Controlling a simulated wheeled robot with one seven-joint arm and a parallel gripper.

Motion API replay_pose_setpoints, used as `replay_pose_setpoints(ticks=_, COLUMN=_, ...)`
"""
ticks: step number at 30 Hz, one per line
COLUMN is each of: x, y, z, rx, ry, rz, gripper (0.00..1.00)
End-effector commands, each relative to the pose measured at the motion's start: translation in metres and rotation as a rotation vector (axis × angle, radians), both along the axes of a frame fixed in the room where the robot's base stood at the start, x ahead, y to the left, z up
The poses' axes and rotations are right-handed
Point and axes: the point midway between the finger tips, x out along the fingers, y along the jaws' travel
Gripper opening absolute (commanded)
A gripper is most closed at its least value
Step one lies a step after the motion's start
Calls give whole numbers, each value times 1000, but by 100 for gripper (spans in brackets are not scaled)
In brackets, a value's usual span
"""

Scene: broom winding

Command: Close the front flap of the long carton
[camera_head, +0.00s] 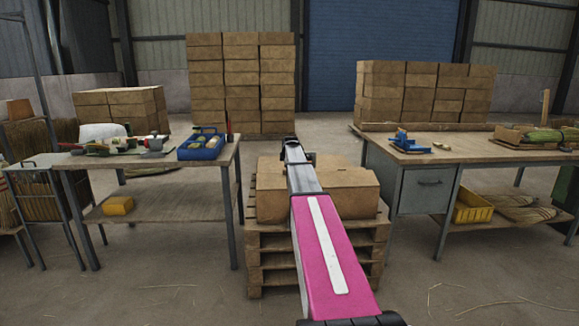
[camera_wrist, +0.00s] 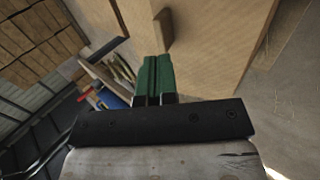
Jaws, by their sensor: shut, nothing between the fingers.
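The long carton (camera_head: 350,190) sits on stacked wooden pallets in the middle of the head view, partly hidden behind my pink and silver arm. In the wrist view, a large tan cardboard surface (camera_wrist: 215,45), likely this carton, fills the upper right. A small brown piece (camera_wrist: 163,28) stands out from it near the fingertips; I cannot tell if it is the front flap. My gripper (camera_wrist: 153,62) has green fingers that are together and empty, close to the cardboard. Contact cannot be told. In the head view my arm hides the fingertips, and the flap's state is unclear.
A left workbench (camera_head: 100,160) holds a blue tote (camera_head: 203,147) and tools. A right workbench (camera_head: 465,152) holds a blue tool (camera_head: 408,142) and an open box of brooms (camera_head: 540,136). Stacked cartons (camera_head: 242,85) stand behind. Floor shows between the pallets and both benches.

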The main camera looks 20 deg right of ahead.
Motion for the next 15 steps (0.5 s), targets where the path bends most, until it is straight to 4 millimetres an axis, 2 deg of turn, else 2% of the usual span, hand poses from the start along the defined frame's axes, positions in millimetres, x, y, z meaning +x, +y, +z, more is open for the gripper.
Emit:
replay_pose_setpoints(ticks=1, x=13, y=-4, z=-2, rx=12, ry=42, rz=0, gripper=0)
replay_pose_setpoints(ticks=3, x=21, y=-6, z=-6, rx=31, ry=107, rz=0, gripper=0)
replay_pose_setpoints(ticks=15, x=56, y=-16, z=-36, rx=130, ry=452, rz=0, gripper=0)
